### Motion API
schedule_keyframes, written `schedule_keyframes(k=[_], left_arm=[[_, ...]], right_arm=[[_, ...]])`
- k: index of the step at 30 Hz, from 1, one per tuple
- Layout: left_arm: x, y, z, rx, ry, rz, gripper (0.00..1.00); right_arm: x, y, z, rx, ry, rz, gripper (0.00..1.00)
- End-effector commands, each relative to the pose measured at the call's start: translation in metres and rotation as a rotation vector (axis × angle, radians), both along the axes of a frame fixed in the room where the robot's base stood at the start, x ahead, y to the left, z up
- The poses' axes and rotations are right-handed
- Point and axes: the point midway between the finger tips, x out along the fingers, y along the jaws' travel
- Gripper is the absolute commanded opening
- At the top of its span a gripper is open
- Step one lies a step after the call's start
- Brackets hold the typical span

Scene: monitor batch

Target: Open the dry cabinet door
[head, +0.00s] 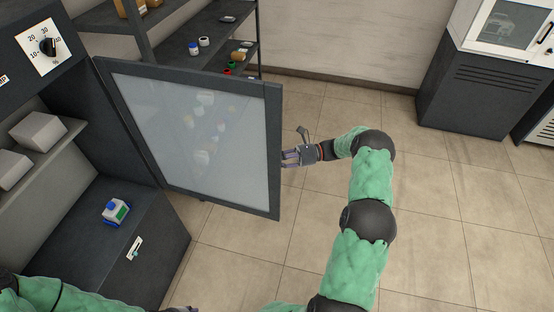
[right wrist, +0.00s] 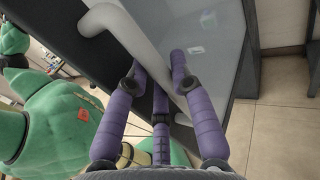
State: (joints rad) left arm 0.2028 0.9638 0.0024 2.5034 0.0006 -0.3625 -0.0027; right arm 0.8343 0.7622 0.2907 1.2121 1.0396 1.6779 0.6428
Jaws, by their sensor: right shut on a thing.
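The dry cabinet (head: 85,130) stands at the left of the head view, dark grey with a dial on top. Its glass door (head: 195,135) has a dark frame, is hinged on the left and stands swung open, so the interior shows. My right gripper (head: 290,157) is at the door's free edge, partly hidden behind it. In the right wrist view my right gripper (right wrist: 158,88) has its purple fingers closed around the pale bar handle (right wrist: 125,35) of the door. My left arm shows only at the bottom left of the head view; its gripper is out of sight.
Inside the cabinet are pale boxes (head: 38,131) on a shelf and a small blue-and-white item (head: 115,210) on its floor. A shelf rack (head: 175,28) stands behind the door. Another cabinet (head: 470,95) is at back right. The tiled floor (head: 450,220) between is clear.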

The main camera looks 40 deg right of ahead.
Motion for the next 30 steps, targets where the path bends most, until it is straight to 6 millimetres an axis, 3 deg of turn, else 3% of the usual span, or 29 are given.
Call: schedule_keyframes(k=[5,6,9,20,26,30], left_arm=[[0.000,0.000,0.000,0.000,0.000,0.000,0.40],[0.000,0.000,0.000,0.000,0.000,0.000,0.40],[0.000,0.000,0.000,0.000,0.000,0.000,0.40],[0.000,0.000,0.000,0.000,0.000,0.000,0.40],[0.000,0.000,0.000,0.000,0.000,0.000,0.40],[0.000,0.000,0.000,0.000,0.000,0.000,0.40]], right_arm=[[-0.001,-0.001,-0.001,-0.003,0.002,-0.001,0.00],[-0.001,-0.001,-0.001,-0.003,0.002,-0.001,0.26],[-0.001,-0.001,-0.001,-0.002,0.002,-0.001,0.49],[-0.001,-0.002,0.000,-0.002,0.000,-0.001,0.49],[-0.009,-0.024,-0.001,-0.002,0.001,-0.004,0.49],[-0.020,-0.051,-0.001,-0.003,0.000,-0.004,0.49]])
